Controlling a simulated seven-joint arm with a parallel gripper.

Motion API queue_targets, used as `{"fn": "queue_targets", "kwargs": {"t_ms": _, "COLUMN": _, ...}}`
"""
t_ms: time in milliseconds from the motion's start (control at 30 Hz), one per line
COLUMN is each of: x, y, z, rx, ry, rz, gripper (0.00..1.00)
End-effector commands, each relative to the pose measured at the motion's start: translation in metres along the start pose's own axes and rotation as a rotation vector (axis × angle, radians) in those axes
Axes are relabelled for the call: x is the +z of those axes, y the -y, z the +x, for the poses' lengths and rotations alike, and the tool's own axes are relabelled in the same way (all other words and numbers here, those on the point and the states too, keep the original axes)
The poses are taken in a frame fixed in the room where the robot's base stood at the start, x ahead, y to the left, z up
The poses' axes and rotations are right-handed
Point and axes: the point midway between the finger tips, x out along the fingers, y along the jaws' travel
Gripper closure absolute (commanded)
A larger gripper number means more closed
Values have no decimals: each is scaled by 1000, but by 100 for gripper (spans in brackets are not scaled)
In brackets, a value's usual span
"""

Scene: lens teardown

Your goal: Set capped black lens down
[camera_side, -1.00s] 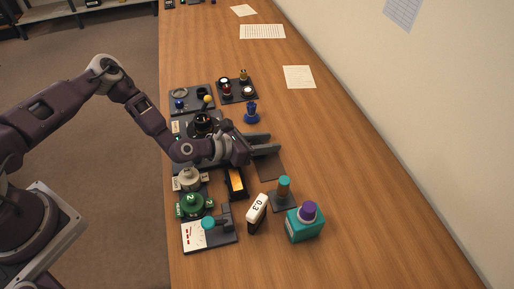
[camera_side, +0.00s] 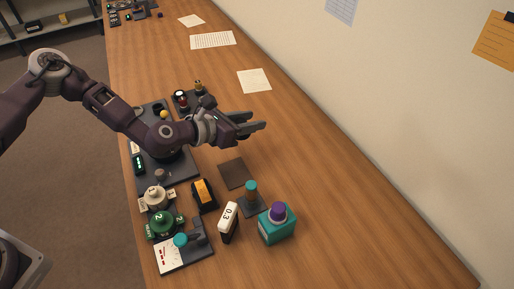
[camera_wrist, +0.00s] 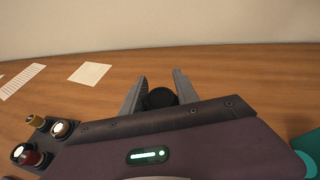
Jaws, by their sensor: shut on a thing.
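My gripper (camera_side: 262,125) is raised above the bench, its two grey fingers pointing right in the side view. In the wrist view, my gripper (camera_wrist: 159,82) has its fingers on either side of a round black thing, the capped black lens (camera_wrist: 160,98). The lens is seen end-on there, and its cap cannot be told apart from its body. In the side view the lens is hidden by the hand and fingers. A dark brown square mat (camera_side: 233,173) lies bare on the bench, below and nearer than the fingers.
Near the mat stand a teal-topped post (camera_side: 251,190), a teal box with purple knob (camera_side: 277,224), a white-and-black 0.3 block (camera_side: 228,221) and a black-and-orange block (camera_side: 204,194). Small parts sit on a dark tray (camera_wrist: 42,142). The bench right of the mat is clear.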

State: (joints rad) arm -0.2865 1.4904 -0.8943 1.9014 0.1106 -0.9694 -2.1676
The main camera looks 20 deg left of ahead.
Motion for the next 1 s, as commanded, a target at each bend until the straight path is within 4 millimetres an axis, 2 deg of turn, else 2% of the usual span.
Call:
{"fn": "queue_targets", "kwargs": {"t_ms": 33, "x": 7, "y": 13, "z": 16, "rx": 1, "ry": 7, "rz": 14, "gripper": 100}}
{"fn": "queue_targets", "kwargs": {"t_ms": 100, "x": 16, "y": 28, "z": 35, "rx": 7, "ry": 14, "rz": 26, "gripper": 100}}
{"fn": "queue_targets", "kwargs": {"t_ms": 200, "x": 27, "y": 45, "z": 54, "rx": 13, "ry": 23, "rz": 33, "gripper": 100}}
{"fn": "queue_targets", "kwargs": {"t_ms": 267, "x": 26, "y": 51, "z": 62, "rx": 15, "ry": 24, "rz": 33, "gripper": 100}}
{"fn": "queue_targets", "kwargs": {"t_ms": 433, "x": -10, "y": 51, "z": 79, "rx": 18, "ry": 23, "rz": 32, "gripper": 100}}
{"fn": "queue_targets", "kwargs": {"t_ms": 700, "x": -54, "y": 49, "z": 97, "rx": 17, "ry": 25, "rz": 34, "gripper": 100}}
{"fn": "queue_targets", "kwargs": {"t_ms": 800, "x": -62, "y": 48, "z": 100, "rx": 17, "ry": 25, "rz": 33, "gripper": 100}}
{"fn": "queue_targets", "kwargs": {"t_ms": 1000, "x": -61, "y": 48, "z": 100, "rx": 16, "ry": 26, "rz": 33, "gripper": 100}}
